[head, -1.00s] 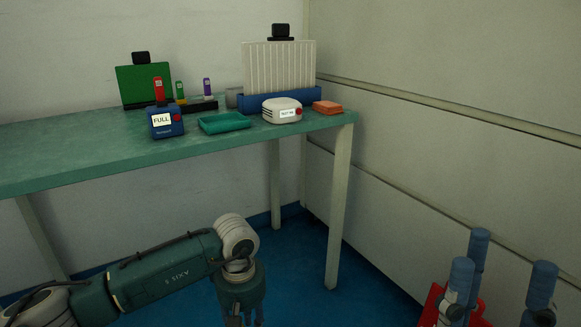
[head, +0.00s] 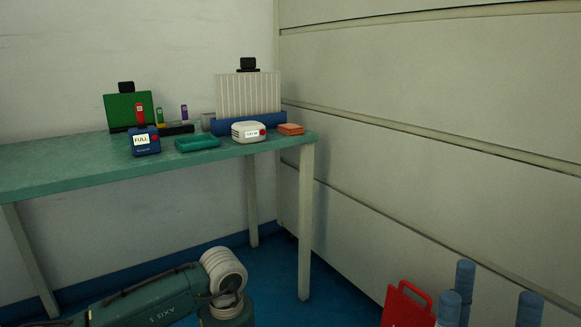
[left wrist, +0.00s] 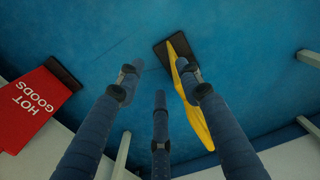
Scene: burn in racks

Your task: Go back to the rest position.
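My right gripper (head: 487,288) shows at the bottom right of the head view, its blue fingers upright, spread apart, with nothing between them. My left arm (head: 165,300) comes in low from the left in the head view, and its gripper is cut off by the bottom edge. In the left wrist view my left gripper (left wrist: 158,82) has its three blue fingers apart and empty above the blue floor. Both grippers are away from the green table (head: 70,160).
The table carries a blue FULL device (head: 144,146), a teal tray (head: 198,143), a white device (head: 247,137) and an orange block (head: 290,129). A red object (head: 402,306) stands near my right gripper. The left wrist view shows a red HOT GOODS sign (left wrist: 32,110) and a yellow stand (left wrist: 190,95).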

